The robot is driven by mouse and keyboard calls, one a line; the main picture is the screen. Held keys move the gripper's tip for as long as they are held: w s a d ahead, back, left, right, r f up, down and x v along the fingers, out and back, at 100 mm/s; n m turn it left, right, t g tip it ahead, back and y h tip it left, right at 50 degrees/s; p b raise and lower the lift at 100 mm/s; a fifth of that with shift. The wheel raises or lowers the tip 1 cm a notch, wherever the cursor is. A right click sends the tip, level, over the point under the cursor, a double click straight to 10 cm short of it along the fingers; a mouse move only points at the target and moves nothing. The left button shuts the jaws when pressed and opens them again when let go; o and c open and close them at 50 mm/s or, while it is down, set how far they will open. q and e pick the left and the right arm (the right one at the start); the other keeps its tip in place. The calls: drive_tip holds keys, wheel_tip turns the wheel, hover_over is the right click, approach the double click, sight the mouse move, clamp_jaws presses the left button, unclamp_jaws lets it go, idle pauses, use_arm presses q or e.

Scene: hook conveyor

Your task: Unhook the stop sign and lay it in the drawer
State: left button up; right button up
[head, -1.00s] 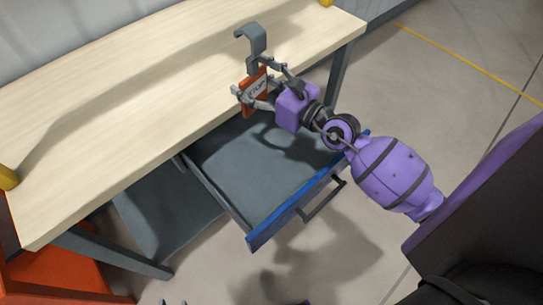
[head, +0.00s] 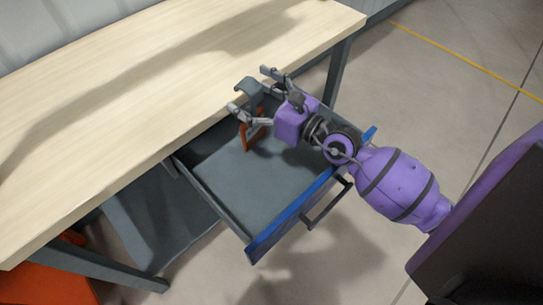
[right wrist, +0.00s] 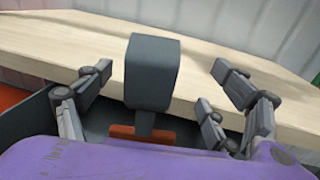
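The orange stop sign (head: 257,132) with its grey hook (head: 250,86) is upright or slightly tilted over the drawer's back part. Its lower edge appears at or near the drawer floor; I cannot tell whether it touches. My right gripper (head: 249,90) is open, its fingers spread on both sides of the hook without closing on it. In the right wrist view, the hook (right wrist: 152,72) stands between the parted fingers, with a strip of the orange sign (right wrist: 140,133) below. The grey drawer (head: 258,190) is pulled open. My left gripper is out of view.
The wooden tabletop (head: 120,110) overhangs the drawer's back, close to the hook and fingers. The drawer's blue front (head: 290,216) has a dark handle (head: 327,204). The drawer floor in front of the sign is clear. An orange object (head: 45,275) lies under the table at left.

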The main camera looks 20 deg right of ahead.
idle(0.3)
drive_tip(key=v, duration=1.2)
idle(0.3)
